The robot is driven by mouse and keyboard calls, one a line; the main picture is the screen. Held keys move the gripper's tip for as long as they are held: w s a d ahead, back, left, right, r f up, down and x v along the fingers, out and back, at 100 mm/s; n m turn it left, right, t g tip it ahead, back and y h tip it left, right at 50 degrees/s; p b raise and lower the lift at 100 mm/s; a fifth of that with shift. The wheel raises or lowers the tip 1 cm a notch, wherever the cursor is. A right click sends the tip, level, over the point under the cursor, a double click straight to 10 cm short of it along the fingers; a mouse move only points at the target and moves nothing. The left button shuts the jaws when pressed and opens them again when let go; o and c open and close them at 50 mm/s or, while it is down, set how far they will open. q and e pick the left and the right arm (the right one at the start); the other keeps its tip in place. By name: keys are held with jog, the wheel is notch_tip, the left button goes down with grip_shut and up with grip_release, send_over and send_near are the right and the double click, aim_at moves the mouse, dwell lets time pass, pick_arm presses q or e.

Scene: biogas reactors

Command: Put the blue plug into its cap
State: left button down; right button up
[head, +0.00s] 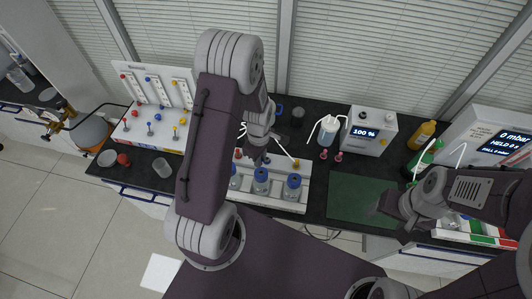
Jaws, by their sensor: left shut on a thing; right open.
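My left gripper (255,157) points down over the white bottle rack (302,206), just behind its middle bottle. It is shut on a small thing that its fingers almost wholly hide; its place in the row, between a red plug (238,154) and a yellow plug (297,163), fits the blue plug. The middle bottle's blue cap (262,174) is just in front of the fingers. Blue caps also top the right bottle (293,182) and the left bottle (235,182), which my arm partly covers. My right gripper (380,208) is open and empty over the green mat.
A white board (130,128) with coloured knobs stands at the left. White tubes (284,150) cross behind the rack. A box reading 100 % (369,132), a yellow bottle (421,134) and a pressure device (490,145) stand at the right. The green mat (345,200) is otherwise clear.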

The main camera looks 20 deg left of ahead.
pick_arm(q)
jog(key=shift+w+d+f, duration=0.15)
jog(key=shift+d+f, duration=0.05)
jog(key=f+b, duration=0.4)
jog(key=shift+a+f, duration=0.2)
jog(key=shift+f+b, duration=0.25)
jog(key=shift+b, duration=0.05)
jog(key=shift+d, duration=0.1)
jog(key=shift+r, duration=0.1)
jog(key=shift+f+b, duration=0.6)
jog(key=shift+f, duration=0.35)
dwell(0.7)
dwell(0.4)
jog(key=c, duration=1.3)
grip_release()
